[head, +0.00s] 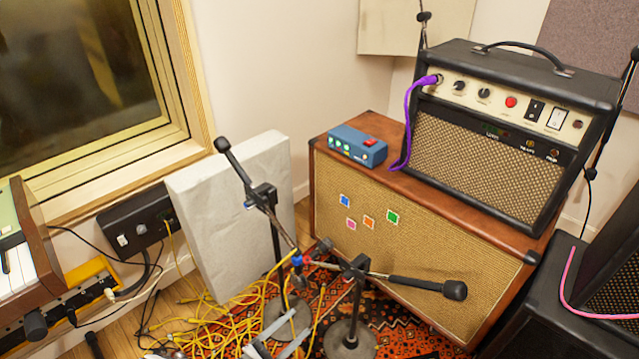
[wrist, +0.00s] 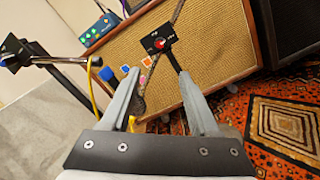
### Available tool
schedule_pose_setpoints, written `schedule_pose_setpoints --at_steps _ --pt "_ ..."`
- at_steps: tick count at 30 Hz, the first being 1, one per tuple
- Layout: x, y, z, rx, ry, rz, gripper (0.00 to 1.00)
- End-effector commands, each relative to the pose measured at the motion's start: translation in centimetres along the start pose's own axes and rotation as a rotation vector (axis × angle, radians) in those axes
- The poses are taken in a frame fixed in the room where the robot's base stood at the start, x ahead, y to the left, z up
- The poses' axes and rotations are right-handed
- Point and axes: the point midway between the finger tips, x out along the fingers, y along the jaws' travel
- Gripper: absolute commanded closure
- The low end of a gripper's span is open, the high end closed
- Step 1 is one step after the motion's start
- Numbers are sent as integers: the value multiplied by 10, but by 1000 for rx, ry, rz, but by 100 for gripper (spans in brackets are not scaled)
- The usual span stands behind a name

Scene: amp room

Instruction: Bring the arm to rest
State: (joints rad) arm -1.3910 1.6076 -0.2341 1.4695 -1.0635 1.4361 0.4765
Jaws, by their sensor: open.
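My gripper (wrist: 160,82) shows in the wrist view with its two grey fingers apart and nothing between them. Beyond the fingertips is a black microphone-stand clamp (wrist: 158,40) with a red part, in front of the tan speaker cabinet (wrist: 205,75). I cannot tell how far the clamp is from the fingertips. In the head view, pale grey pieces at the bottom edge look like my fingers, among the stands and cables. The rest of my arm is hardly seen there.
Two microphone stands (head: 350,335) rise from the patterned rug, with microphones (head: 430,287) on their booms. Yellow cables (head: 205,325) tangle on the floor. A black amplifier (head: 490,150) and blue pedal (head: 357,145) sit on the cabinet. A grey panel (head: 230,210) leans at the wall.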

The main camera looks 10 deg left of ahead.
Motion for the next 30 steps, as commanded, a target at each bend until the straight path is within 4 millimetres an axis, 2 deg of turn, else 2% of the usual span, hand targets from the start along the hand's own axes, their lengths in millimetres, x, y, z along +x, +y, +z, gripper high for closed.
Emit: schedule_pose_setpoints --at_steps 5,8,19,30 --pt "5 6 7 13 -6 -44 38" --pt "14 16 20 36 -14 -131 38" --pt "63 56 103 195 -33 -594 38" --pt "102 74 198 418 -5 -996 38"
